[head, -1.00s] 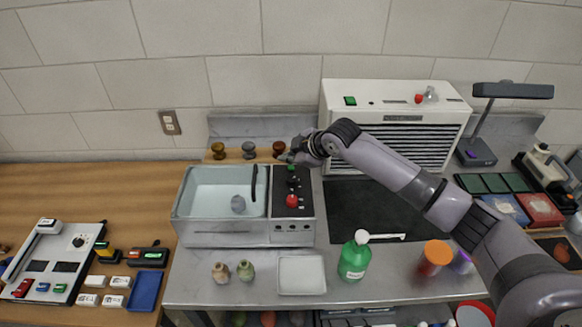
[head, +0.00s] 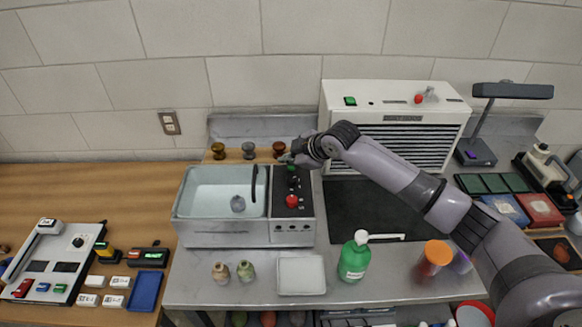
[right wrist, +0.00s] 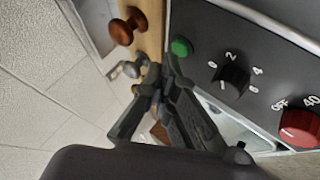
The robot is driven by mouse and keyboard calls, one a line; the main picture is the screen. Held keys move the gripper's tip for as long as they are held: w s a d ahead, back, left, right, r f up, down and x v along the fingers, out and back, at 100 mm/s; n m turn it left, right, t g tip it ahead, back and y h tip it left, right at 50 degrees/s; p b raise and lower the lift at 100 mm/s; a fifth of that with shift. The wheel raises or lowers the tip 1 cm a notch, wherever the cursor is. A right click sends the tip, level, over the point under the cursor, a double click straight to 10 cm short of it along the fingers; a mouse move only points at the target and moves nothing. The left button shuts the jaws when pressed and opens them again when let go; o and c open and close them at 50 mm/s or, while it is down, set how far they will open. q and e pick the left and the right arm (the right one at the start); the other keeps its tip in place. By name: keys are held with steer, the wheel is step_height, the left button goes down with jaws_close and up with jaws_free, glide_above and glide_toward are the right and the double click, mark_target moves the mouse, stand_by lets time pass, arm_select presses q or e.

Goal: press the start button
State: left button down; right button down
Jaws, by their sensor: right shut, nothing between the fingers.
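The bath unit (head: 222,232) has a water-filled basin and a dark control panel (head: 306,209) on its right side. A round green button (head: 291,168) is at the panel's far end; it also shows in the right wrist view (right wrist: 181,47). A black dial (right wrist: 232,80) and a red knob (right wrist: 301,126) marked OFF and 40 follow it. My right gripper (head: 286,158) is shut and empty at the panel's far end. In the right wrist view its fingertips (right wrist: 163,72) appear right beside the green button; I cannot tell whether they touch it. My left gripper is not in view.
A white vented unit (head: 360,95) with its own green button (head: 350,101) and red button (head: 418,99) stands behind right. Small knobs (head: 248,151) stand behind the bath. A green bottle (head: 354,260) and white tray (head: 301,290) stand in front.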

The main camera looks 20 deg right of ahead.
mark_target(290, 169)
steer(key=shift+f, duration=0.65)
stand_by(0.8)
steer(key=shift+r+p, duration=0.75)
steer(key=shift+r, duration=0.1)
step_height(290, 169, up, 5)
steer(key=p, duration=0.4)
steer(key=shift+r+p, duration=0.1)
steer(key=shift+p, duration=0.25)
stand_by(0.4)
